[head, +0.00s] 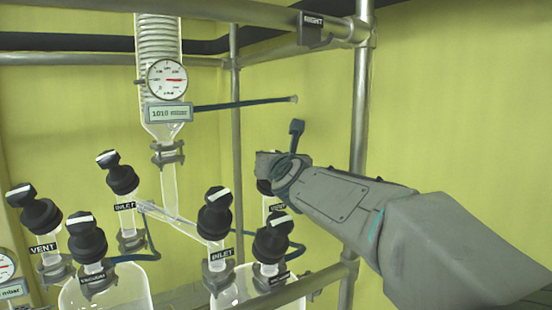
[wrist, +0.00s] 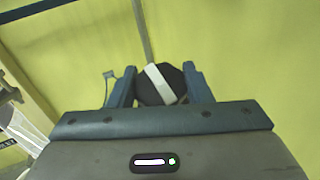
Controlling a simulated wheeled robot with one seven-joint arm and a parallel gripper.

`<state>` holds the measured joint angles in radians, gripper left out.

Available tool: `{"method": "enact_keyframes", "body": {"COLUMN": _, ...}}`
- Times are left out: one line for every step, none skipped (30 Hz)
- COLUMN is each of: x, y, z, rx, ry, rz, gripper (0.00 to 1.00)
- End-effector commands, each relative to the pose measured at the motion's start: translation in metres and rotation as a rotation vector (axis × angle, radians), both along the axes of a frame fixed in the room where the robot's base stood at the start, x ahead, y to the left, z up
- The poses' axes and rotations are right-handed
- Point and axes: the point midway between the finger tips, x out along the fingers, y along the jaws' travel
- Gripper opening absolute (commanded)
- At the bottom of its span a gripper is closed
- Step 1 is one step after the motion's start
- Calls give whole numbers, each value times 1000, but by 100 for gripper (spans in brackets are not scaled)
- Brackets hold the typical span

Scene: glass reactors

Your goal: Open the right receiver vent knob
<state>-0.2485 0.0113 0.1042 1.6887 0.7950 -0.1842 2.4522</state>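The right receiver's vent knob (head: 264,186) is black and mostly hidden behind my gripper in the head view; part of a label (head: 278,207) shows below it. In the wrist view the dark knob (wrist: 176,78) has a white bar across its top, tilted from upper left to lower right. My gripper (wrist: 159,74) has one blue-grey finger on each side of the knob, with the knob roughly centred between them. The fingers look apart, and I see no clear contact. In the head view my gripper (head: 280,160) is at the knob, coming from the right.
The right receiver's inlet knob (head: 215,212) and another black knob (head: 272,240) stand close by. A vertical metal post (head: 361,110) rises behind my arm. A thin dark hose (head: 245,103) runs above. More knobs (head: 88,238) stand at left.

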Motion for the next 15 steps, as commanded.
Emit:
{"method": "enact_keyframes", "body": {"x": 0, "y": 0, "z": 0, "rx": 0, "ry": 0, "rz": 1, "gripper": 22}}
{"method": "enact_keyframes", "body": {"x": 0, "y": 0, "z": 0, "rx": 0, "ry": 0, "rz": 1, "gripper": 22}}
{"method": "enact_keyframes", "body": {"x": 0, "y": 0, "z": 0, "rx": 0, "ry": 0, "rz": 1, "gripper": 22}}
{"method": "enact_keyframes", "body": {"x": 0, "y": 0, "z": -1, "rx": -1, "ry": 0, "rz": 2, "gripper": 22}}
{"method": "enact_keyframes", "body": {"x": 0, "y": 0, "z": -1, "rx": -1, "ry": -1, "rz": 3, "gripper": 22}}
{"method": "enact_keyframes", "body": {"x": 0, "y": 0, "z": -1, "rx": -2, "ry": -1, "rz": 6, "gripper": 22}}
{"method": "enact_keyframes", "body": {"x": 0, "y": 0, "z": -2, "rx": -3, "ry": -1, "rz": 8, "gripper": 22}}
{"method": "enact_keyframes", "body": {"x": 0, "y": 0, "z": -2, "rx": -3, "ry": -3, "rz": 10, "gripper": 22}}
{"method": "enact_keyframes", "body": {"x": 1, "y": 0, "z": -3, "rx": -6, "ry": -4, "rz": 15, "gripper": 22}}
{"method": "enact_keyframes", "body": {"x": 1, "y": 0, "z": -3, "rx": -7, "ry": -5, "rz": 19, "gripper": 22}}
{"method": "enact_keyframes", "body": {"x": 1, "y": 0, "z": -4, "rx": -10, "ry": -6, "rz": 24, "gripper": 22}}
{"method": "enact_keyframes", "body": {"x": 1, "y": 1, "z": -4, "rx": -13, "ry": -8, "rz": 31, "gripper": 22}}
{"method": "enact_keyframes", "body": {"x": 2, "y": 1, "z": -5, "rx": -15, "ry": -9, "rz": 38, "gripper": 22}}
{"method": "enact_keyframes", "body": {"x": 2, "y": 1, "z": -6, "rx": -18, "ry": -12, "rz": 44, "gripper": 22}}
{"method": "enact_keyframes", "body": {"x": 2, "y": 1, "z": -6, "rx": -23, "ry": -14, "rz": 54, "gripper": 22}}
